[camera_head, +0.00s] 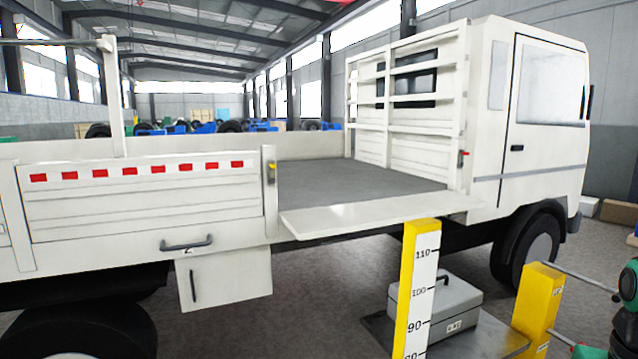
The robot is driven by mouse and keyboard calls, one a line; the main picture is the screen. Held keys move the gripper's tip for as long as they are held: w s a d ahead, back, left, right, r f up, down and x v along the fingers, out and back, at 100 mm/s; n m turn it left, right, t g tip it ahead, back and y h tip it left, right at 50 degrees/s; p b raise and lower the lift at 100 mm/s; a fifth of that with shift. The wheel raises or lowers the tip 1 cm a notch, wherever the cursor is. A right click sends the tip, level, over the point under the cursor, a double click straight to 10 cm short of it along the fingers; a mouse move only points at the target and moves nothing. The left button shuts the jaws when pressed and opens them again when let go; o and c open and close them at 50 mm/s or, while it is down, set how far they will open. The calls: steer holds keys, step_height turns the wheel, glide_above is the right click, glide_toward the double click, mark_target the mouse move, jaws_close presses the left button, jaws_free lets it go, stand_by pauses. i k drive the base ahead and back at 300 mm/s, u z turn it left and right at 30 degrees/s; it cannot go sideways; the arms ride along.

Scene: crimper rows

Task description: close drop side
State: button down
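The truck's drop side (375,213) is a pale panel at the front section of the flat bed. It is folded down and sticks out nearly level from the bed's edge, apart from the upright posts. A yellow-marked latch sits on the post (270,190) to its left. A small red-marked latch (462,158) sits on the post to its right. The neighbouring side panel (145,195), with red reflective marks, stands upright. My gripper cannot be made out; only a dark and green part, likely of my arm, shows at the right edge.
A yellow post with a height scale (417,290) stands in front of the lowered panel. A grey case (440,302) lies behind it. A second yellow post (537,305) with grey rails stands at the right. A handle (187,244) juts out below the upright panel.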

mark_target(318, 222)
steer(key=z, duration=0.05)
steer(key=i, duration=1)
steer(key=u, duration=0.1)
